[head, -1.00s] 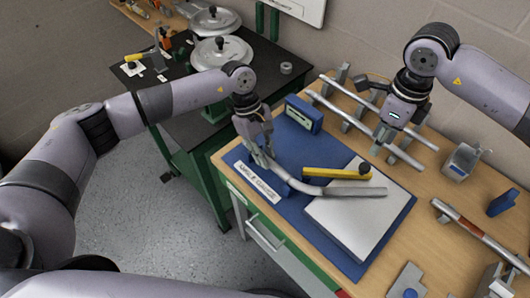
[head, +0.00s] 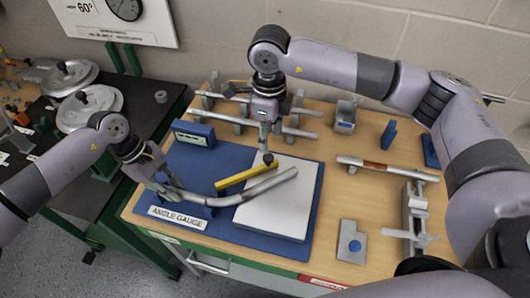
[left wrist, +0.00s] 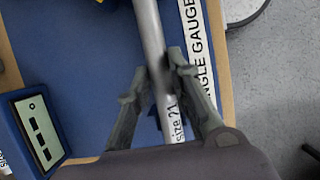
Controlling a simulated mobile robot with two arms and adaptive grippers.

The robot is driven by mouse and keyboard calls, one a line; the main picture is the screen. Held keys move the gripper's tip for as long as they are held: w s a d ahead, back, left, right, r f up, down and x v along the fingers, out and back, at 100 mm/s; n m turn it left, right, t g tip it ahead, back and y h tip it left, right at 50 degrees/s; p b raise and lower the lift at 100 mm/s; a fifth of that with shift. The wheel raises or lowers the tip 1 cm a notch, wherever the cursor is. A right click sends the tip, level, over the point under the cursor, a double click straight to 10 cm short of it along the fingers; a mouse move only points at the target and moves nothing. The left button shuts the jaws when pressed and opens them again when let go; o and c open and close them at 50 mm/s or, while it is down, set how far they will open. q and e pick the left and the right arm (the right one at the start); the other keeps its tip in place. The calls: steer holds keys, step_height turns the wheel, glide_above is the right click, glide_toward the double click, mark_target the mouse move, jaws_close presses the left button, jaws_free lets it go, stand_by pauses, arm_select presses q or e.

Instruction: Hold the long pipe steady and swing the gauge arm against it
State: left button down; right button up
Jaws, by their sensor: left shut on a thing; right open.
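The long pipe (head: 262,187) is silver and bent, lying across the angle gauge's white plate (head: 276,217). My left gripper (head: 172,190) is shut on its left part. The left wrist view shows the fingers (left wrist: 156,82) either side of the pipe (left wrist: 150,35), near a printed "size 21". The yellow gauge arm (head: 240,178) lies behind the pipe's right part, nearly parallel, with a narrow gap seen between them. A dark knob (head: 268,158) stands at its right end. My right gripper (head: 265,138) is open, pointing down just above the knob; I cannot tell whether it touches.
A blue base (head: 212,165) carries the plate, an "ANGLE GAUGE" label (head: 177,217) and a blue display box (head: 194,134). Other pipes lie on stands (head: 290,130) behind. A red-banded pipe (head: 385,168) and a metal fixture (head: 412,220) stand at right.

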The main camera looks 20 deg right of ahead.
mark_target(268, 157)
step_height(268, 157, down, 7)
steer(key=shift+f, duration=0.2)
steer(key=shift+c, duration=0.3)
jaws_close()
stand_by(0.4)
